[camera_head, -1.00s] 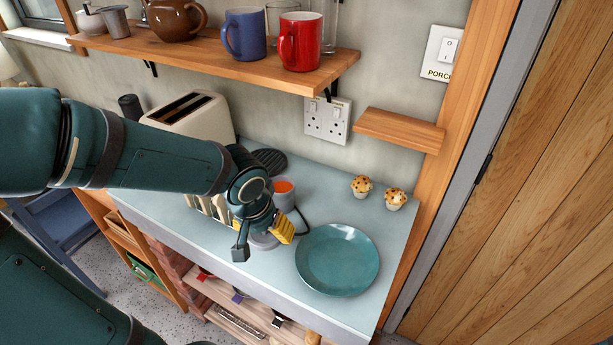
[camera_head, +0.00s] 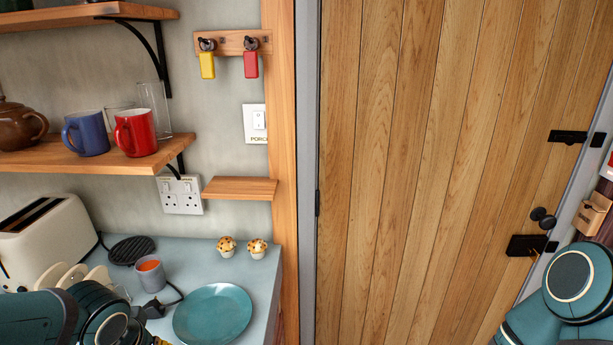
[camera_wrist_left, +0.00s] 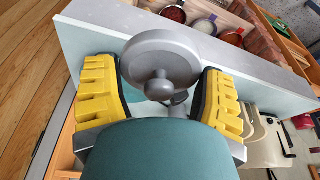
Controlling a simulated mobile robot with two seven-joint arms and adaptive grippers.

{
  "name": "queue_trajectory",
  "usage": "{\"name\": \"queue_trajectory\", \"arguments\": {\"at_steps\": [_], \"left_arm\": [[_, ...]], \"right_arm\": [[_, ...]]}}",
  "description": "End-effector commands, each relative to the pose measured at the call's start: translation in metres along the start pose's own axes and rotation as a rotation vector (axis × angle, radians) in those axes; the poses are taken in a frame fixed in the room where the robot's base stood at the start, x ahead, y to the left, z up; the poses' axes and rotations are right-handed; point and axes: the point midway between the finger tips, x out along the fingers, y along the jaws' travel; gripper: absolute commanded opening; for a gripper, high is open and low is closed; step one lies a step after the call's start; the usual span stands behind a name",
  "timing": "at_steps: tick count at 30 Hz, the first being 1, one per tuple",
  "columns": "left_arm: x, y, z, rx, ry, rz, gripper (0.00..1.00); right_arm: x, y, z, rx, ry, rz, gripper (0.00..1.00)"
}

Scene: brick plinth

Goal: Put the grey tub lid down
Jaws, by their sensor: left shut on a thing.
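In the left wrist view the grey tub lid (camera_wrist_left: 150,52) is a round disc with a knob, between the yellow pads of my left gripper (camera_wrist_left: 160,98). The gripper is shut on it, and the lid is over or near the pale worktop's edge; I cannot tell whether it touches. In the head view my left gripper (camera_head: 155,341) shows only in part at the bottom edge, and the lid is not visible there. A grey tub (camera_head: 150,275) with orange contents stands open on the worktop. My right arm shows at the right, its gripper out of view.
The worktop (camera_head: 262,285) holds a teal plate (camera_head: 212,314), two muffins (camera_head: 242,248), a dark round mat (camera_head: 132,250) and a cream toaster (camera_head: 45,240). Shelves with mugs hang above. A wooden door (camera_head: 420,170) stands at the right. Bare worktop lies between the tub and muffins.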

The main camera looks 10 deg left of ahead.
Motion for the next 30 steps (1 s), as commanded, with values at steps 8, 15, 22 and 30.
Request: {"name": "queue_trajectory", "arguments": {"at_steps": [8, 15, 22, 30], "left_arm": [[0.033, 0.054, -0.015, 0.096, -0.007, 0.025, 0.57], [0.069, 0.116, -0.034, 0.201, -0.005, 0.054, 0.57], [0.098, 0.167, -0.049, 0.287, -0.003, 0.078, 0.57], [0.102, 0.176, -0.052, 0.301, -0.001, 0.084, 0.57]], "right_arm": [[0.0, 0.0, 0.0, -0.001, 0.0, 0.0, 0.47], [0.0, 0.0, 0.0, 0.0, 0.0, 0.0, 0.47], [0.0, 0.0, 0.0, 0.0, 0.0, 0.0, 0.47], [0.0, 0.0, 0.0, 0.0, 0.0, 0.0, 0.47]]}}
